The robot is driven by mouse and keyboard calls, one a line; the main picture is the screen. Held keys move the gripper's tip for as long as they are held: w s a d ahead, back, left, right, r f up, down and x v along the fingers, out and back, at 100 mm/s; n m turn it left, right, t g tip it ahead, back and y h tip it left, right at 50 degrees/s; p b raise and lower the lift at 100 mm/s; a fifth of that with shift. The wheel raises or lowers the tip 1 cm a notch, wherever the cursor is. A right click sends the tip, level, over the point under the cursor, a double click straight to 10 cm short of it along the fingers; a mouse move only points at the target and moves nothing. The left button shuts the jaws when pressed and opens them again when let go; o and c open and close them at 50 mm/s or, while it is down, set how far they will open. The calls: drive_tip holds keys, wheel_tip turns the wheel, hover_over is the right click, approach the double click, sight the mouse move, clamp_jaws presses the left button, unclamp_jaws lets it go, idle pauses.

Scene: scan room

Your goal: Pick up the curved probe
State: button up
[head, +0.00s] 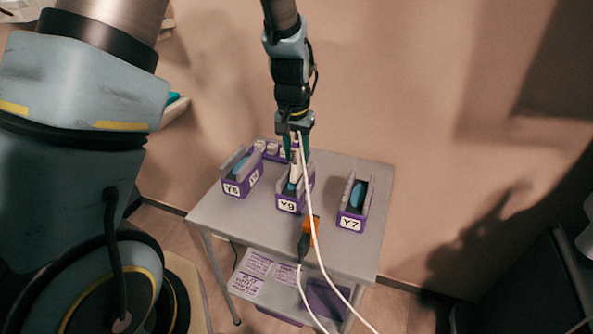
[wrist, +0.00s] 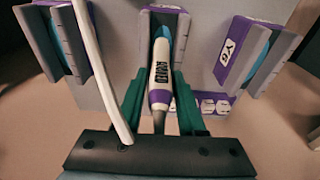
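A white probe with a purple band and dark lettering (wrist: 161,75) stands in the middle purple-and-grey holder marked Y9 (head: 288,204). In the head view the probe (head: 295,172) shows between my fingers. My gripper (wrist: 160,92) has its two green fingers on either side of the probe, with narrow gaps visible. It is above the holder in the head view (head: 296,156). Blue-ended probes lie in the Y6 holder (head: 233,189) and the Y7 holder (head: 350,224). I cannot tell from their shapes which probe is the curved one.
The holders stand on a grey cart top (head: 260,225). An orange-and-black connector (head: 309,235) is at its front, and a white cable (head: 320,250) runs down past my gripper. Small labelled items (head: 268,148) sit at the back. A lower shelf (head: 262,285) holds printed labels.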

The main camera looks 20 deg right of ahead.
clamp_jaws()
idle(1.0)
